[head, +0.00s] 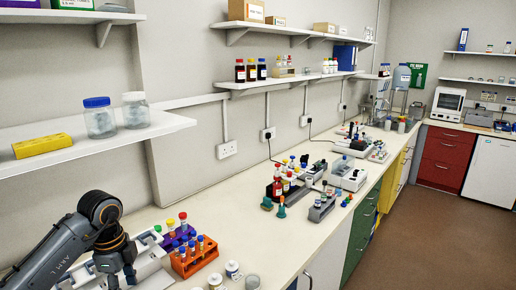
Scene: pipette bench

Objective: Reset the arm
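My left arm comes in from the lower left, over the near end of the white bench. My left gripper (118,272) points down at the bottom edge of the picture. Its fingertips are not clear, so I cannot tell whether it is open or shut, or whether it holds anything. It is beside a white device that my arm partly hides, left of an orange tube rack (194,258). My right arm and gripper are not in view.
A purple rack (174,241) stands behind the orange one. White-labelled pots (233,270) stand at the front. A low shelf (90,143) with jars and a yellow block overhangs the left. Reagent bottles and devices crowd the bench further back. Bench space (240,228) right of the racks is clear.

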